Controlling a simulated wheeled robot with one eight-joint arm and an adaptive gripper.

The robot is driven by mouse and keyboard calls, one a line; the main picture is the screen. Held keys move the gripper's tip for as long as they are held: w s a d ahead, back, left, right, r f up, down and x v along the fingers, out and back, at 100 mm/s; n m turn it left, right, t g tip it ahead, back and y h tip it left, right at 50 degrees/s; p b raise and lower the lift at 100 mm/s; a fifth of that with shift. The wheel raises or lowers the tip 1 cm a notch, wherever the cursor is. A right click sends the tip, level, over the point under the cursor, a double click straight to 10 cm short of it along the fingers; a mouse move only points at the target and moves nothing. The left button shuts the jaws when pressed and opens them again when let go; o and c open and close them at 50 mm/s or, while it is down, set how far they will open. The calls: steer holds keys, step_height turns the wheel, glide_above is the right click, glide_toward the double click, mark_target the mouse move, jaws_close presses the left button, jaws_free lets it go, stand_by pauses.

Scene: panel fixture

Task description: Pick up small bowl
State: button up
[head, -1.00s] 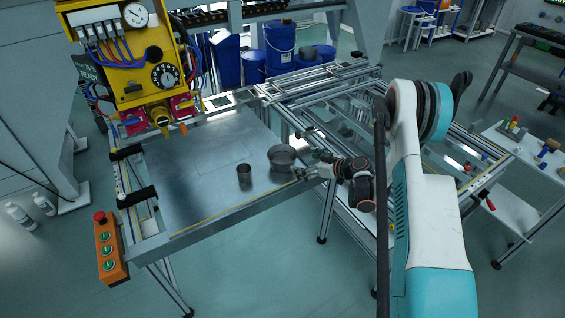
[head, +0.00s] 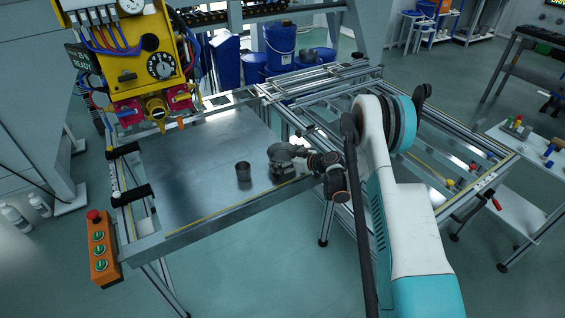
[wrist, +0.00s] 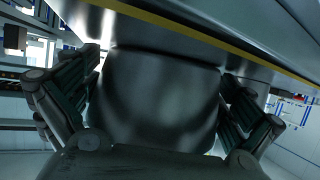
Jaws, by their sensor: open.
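The small bowl (head: 282,152) is a grey metal bowl standing on the metal panel table near its right edge, partly hidden by my gripper in the head view. In the wrist view the bowl (wrist: 155,100) fills the middle, large and close. My gripper (head: 296,152) is at the bowl's right side. In the wrist view its fingers (wrist: 150,105) stand open, one on each side of the bowl. I cannot tell whether they touch it.
A dark metal cup (head: 243,172) stands on the panel table (head: 195,185) just left of the bowl. A yellow control unit (head: 150,70) hangs over the table's back left. An orange button box (head: 103,248) is at the front left. The table's left half is clear.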

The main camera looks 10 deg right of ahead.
steer(key=shift+c, duration=0.2)
steer(key=c, duration=0.8)
steer(key=shift+c, duration=0.2)
steer(key=shift+r, duration=0.15)
